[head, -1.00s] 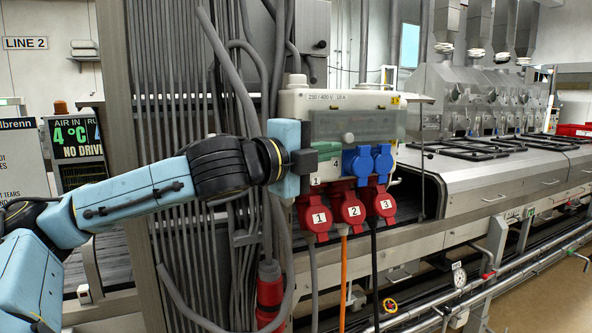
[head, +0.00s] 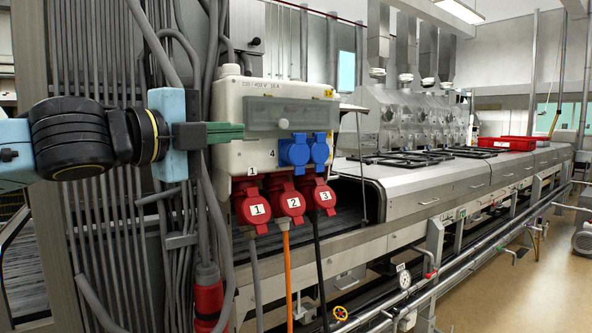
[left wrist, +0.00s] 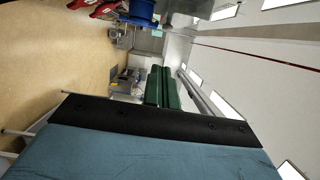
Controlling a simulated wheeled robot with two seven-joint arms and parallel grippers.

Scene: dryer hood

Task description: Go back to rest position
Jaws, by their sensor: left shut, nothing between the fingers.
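My left gripper (head: 226,132) comes in from the left in the head view. Its green fingers are closed together with nothing between them, and their tips overlap the left part of the white socket box (head: 240,98) in the picture. I cannot tell whether they touch it. In the left wrist view the closed green fingers (left wrist: 162,88) point away from the blue gripper body. The box carries red plugs labelled 1 (head: 256,209), 2 (head: 291,204) and 3 (head: 323,197) below, and blue sockets (head: 294,150) on its front. My right gripper is not in view.
Grey cables and conduits (head: 195,60) run vertically behind my left arm. A long metal dryer line (head: 430,190) extends right, with pipes and a gauge (head: 404,279) along its front. Red trays (head: 505,143) rest on it.

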